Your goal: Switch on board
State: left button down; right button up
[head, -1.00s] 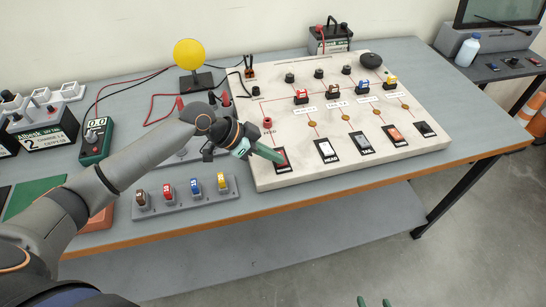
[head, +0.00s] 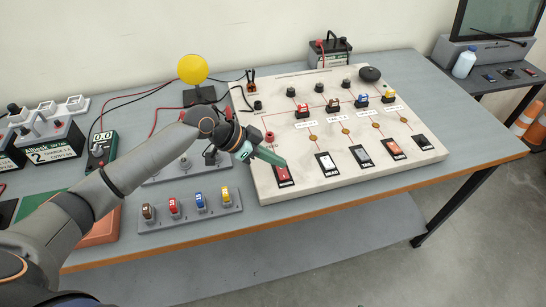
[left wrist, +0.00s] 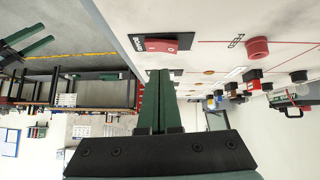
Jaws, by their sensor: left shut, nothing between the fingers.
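The pale board (head: 420,153) lies on the table with a row of rocker switches along its near edge. The red rocker switch (head: 283,174) is at the row's left end, on a black plate. It also shows in the left wrist view as a red rocker (left wrist: 165,44). My left gripper (head: 283,163) is shut and empty. Its green fingertips (left wrist: 160,72) are right at the red rocker; I cannot tell whether they touch. The green fingers of my right gripper (left wrist: 28,42) show apart, at the upper left of the left wrist view, away from the board.
Colored fuses (head: 301,110) sit on the board. A grey strip with several colored fuses (head: 190,213) lies left of it. A yellow lamp (head: 192,69), a meter (head: 102,148) and batteries stand behind and left.

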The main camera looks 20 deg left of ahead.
pick_arm(q)
jog(key=d+b+v, duration=0.1)
jog(key=v, duration=1)
jog(key=shift+s+d+r, duration=0.2)
jog(key=shift+s+r, duration=0.2)
jog(key=shift+r, duration=0.05)
pick_arm(e)
jog(key=shift+s+a+f, duration=0.1)
jog(key=shift+s+a, duration=0.1)
jog(key=shift+s, duration=0.05)
pick_arm(q)
jog(key=s+d+f+n+y, duration=0.2)
jog(key=s+f, duration=0.5)
jog(key=s+d+f+n+y, duration=0.2)
jog(key=s+d+f, duration=0.1)
jog(key=s+f, duration=0.45)
jog(key=s+a+f+n+g+y, duration=0.1)
jog(key=s+a+f+n+y, duration=0.15)
jog(key=s+a+n, duration=0.45)
jog(key=w+d+f+m+t, duration=0.1)
jog(key=d+f+t, duration=0.1)
jog(key=f, duration=0.3)
jog(key=w+d+f+m+t+h, duration=0.1)
jog(key=w+d+f+t, duration=0.1)
jog(key=f, duration=0.3)
jog(key=shift+w+d+f+t, duration=0.3)
jog(key=shift+d+t, duration=0.5)
